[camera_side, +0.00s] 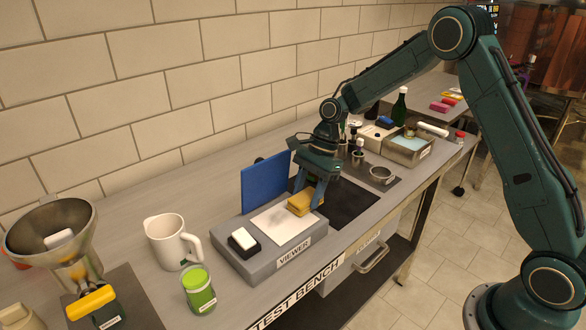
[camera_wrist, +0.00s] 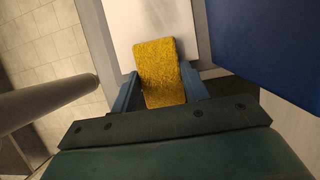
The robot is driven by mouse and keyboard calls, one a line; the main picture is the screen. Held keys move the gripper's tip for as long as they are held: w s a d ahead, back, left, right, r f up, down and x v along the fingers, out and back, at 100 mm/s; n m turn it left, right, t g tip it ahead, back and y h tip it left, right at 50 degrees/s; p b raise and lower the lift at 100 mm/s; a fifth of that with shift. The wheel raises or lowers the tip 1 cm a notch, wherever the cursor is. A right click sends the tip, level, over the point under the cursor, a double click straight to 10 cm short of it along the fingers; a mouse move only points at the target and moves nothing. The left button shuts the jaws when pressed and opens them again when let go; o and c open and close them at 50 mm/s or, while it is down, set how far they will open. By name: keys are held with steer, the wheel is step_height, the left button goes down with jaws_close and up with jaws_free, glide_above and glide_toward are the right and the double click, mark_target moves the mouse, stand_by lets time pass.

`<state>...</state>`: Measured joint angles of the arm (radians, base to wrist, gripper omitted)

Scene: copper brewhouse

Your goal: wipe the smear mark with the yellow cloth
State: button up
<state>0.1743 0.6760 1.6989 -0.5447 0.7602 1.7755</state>
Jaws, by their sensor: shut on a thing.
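The yellow cloth (camera_side: 304,202) is a folded, thick block at the right end of the white panel of the grey box labelled VIEWER (camera_side: 262,258). My gripper (camera_side: 318,190) points down and is shut on the cloth. In the wrist view the cloth (camera_wrist: 160,72) sits between the two blue fingers (camera_wrist: 162,95), its far end over the white panel (camera_wrist: 146,20). I cannot tell if the cloth presses on the panel or hovers just above it. No smear mark shows on the visible part of the white panel (camera_side: 282,224); the cloth may hide it.
A blue upright board (camera_side: 265,183) stands along the back of the viewer, close to my gripper. A black-and-white eraser-like block (camera_side: 244,242) sits on the viewer's left end. A white mug (camera_side: 170,242), a green can (camera_side: 199,290) and a metal funnel (camera_side: 50,240) stand further left.

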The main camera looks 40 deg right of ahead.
steer(key=shift+f, duration=0.1)
steer(key=shift+s, duration=1.2)
steer(key=shift+w, duration=1.2)
steer(key=shift+f, duration=0.1)
steer(key=shift+s, duration=1.3)
